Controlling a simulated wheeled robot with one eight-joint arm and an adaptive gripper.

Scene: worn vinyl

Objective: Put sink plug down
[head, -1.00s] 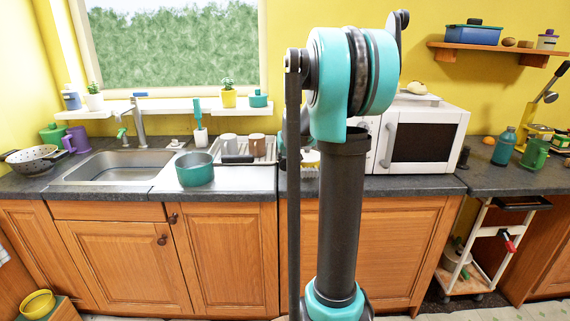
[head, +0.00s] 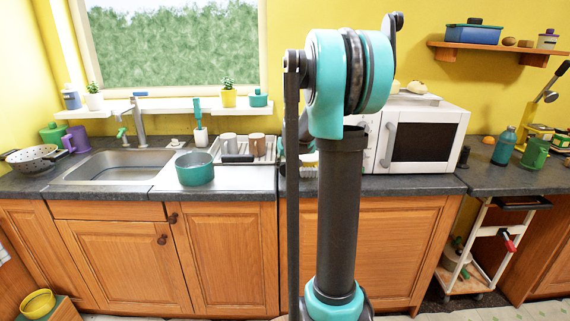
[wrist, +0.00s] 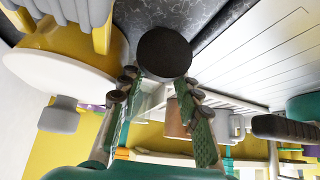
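A dark round sink plug (wrist: 165,52) shows in the wrist view, between and just beyond my fingertips. My gripper (wrist: 158,80) has its two green-padded fingers closed in on the plug's near edge, and it appears to be held there. The plug is seen against the dark speckled countertop (wrist: 217,18); I cannot tell how high above it the plug is. In the head view my own arm hides the gripper and the plug. The steel sink (head: 130,165) is at the left of the counter.
In the wrist view, a yellow thing with a white disc (wrist: 50,75) is close at left, and a brown mug (wrist: 178,118) stands beyond the fingers. In the head view, a teal pot (head: 196,172) stands left of my arm, and a white microwave (head: 460,140) stands at right.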

